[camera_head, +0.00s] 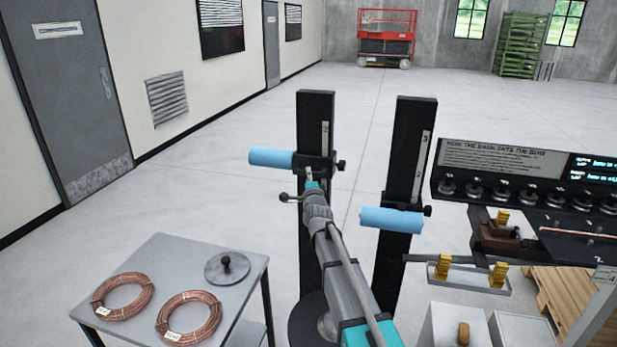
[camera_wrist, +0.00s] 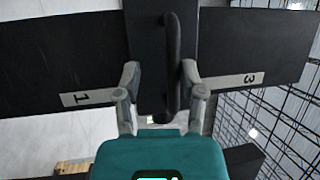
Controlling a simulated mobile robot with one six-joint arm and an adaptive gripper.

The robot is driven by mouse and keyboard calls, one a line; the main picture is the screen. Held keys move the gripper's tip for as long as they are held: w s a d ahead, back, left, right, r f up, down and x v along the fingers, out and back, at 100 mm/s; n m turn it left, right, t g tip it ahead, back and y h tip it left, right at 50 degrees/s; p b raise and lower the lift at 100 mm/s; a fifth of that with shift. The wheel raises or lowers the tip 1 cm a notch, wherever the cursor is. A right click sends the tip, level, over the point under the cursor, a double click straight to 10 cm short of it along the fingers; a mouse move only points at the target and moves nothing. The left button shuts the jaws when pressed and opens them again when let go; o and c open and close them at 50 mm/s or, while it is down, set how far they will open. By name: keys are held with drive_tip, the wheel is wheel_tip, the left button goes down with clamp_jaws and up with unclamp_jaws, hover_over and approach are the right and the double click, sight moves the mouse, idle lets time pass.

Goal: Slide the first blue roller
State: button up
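Two light blue rollers are mounted on black upright posts. One blue roller (camera_head: 271,158) sticks out left from the left post (camera_head: 316,120). The other blue roller (camera_head: 392,220) sits lower on the right post (camera_head: 410,150). My gripper (camera_head: 312,182) is at the left post, just below and right of its roller's bracket. In the wrist view my gripper (camera_wrist: 160,72) has its fingers apart, with a dark upright bar (camera_wrist: 172,45) between them, nearer the right finger. Firm contact does not show. No blue roller shows in the wrist view.
A grey table (camera_head: 185,255) with copper coils (camera_head: 125,296) and a black-knobbed disc (camera_head: 227,267) stands at left. A dark control panel (camera_head: 520,180) with knobs, and yellow clamps (camera_head: 442,267) on a rail, are at right. Open floor lies behind the posts.

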drive_tip(key=s+d+f+b, duration=0.1)
drive_tip(key=s+f+b, duration=0.1)
drive_tip(key=s, duration=1)
wheel_tip(320, 180, down, 9)
drive_tip(key=s+n+g+y+b, duration=0.1)
drive_tip(key=s+n+g+b, duration=0.1)
drive_tip(key=n+g+b, duration=0.1)
drive_tip(key=shift+d+n+b, duration=0.15)
drive_tip(key=shift+n+b, duration=0.3)
drive_tip(key=shift+n, duration=0.25)
drive_tip(key=shift+r, duration=0.1)
wheel_tip(320, 180, up, 10)
drive_tip(key=n+t+p, duration=0.1)
drive_tip(key=n+p, duration=0.1)
drive_tip(key=n, duration=1.3)
drive_tip(key=w+n+t+h+p, duration=0.1)
drive_tip(key=n+t+p, duration=0.1)
drive_tip(key=n, duration=1.4)
drive_tip(key=shift+w+n+p, duration=0.25)
drive_tip(key=shift+n+p, duration=0.05)
drive_tip(key=shift+p, duration=0.15)
